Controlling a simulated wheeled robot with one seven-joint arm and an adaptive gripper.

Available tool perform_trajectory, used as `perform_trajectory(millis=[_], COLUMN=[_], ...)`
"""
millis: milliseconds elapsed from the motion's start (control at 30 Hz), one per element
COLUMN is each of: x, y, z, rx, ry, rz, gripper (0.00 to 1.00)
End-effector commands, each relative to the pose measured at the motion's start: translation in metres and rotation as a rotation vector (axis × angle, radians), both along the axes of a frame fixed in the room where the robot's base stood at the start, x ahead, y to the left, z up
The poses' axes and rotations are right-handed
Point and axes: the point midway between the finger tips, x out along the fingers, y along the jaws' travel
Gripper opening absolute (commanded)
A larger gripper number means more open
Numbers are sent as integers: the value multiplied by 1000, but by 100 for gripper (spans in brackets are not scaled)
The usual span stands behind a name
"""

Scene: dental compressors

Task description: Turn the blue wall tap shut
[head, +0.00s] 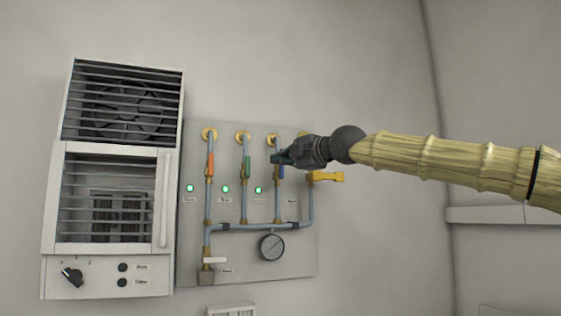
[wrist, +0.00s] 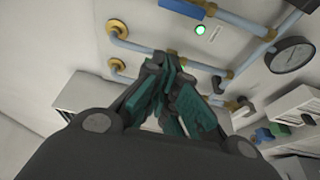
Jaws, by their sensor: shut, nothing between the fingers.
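The blue tap (head: 281,173) is on the third upright pipe of the wall panel. In the head view my gripper hides its upper part, and the visible blue part lies along the pipe. A blue handle (wrist: 183,8) also shows at the top edge of the wrist view, in line with its pipe. My gripper (head: 274,158) is shut and empty, in front of the panel at the blue tap's height. In the wrist view its teal fingers (wrist: 167,62) are together, apart from the blue handle in the picture. I cannot tell whether they touch any part of the tap.
An orange tap (head: 211,164) and a green tap (head: 247,167) lie along pipes to the left. A yellow tap (head: 327,177) sticks out sideways at the right. A gauge (head: 271,246) hangs below. A louvred cabinet (head: 108,271) stands left; the wall right of the panel is bare.

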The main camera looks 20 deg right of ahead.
Motion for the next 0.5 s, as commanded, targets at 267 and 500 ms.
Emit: perform_trajectory(millis=[267, 500], x=[43, 74], y=[18, 32], z=[3, 2], rx=[-5, -6], ry=[2, 2], rz=[0, 2], gripper=[0, 0])
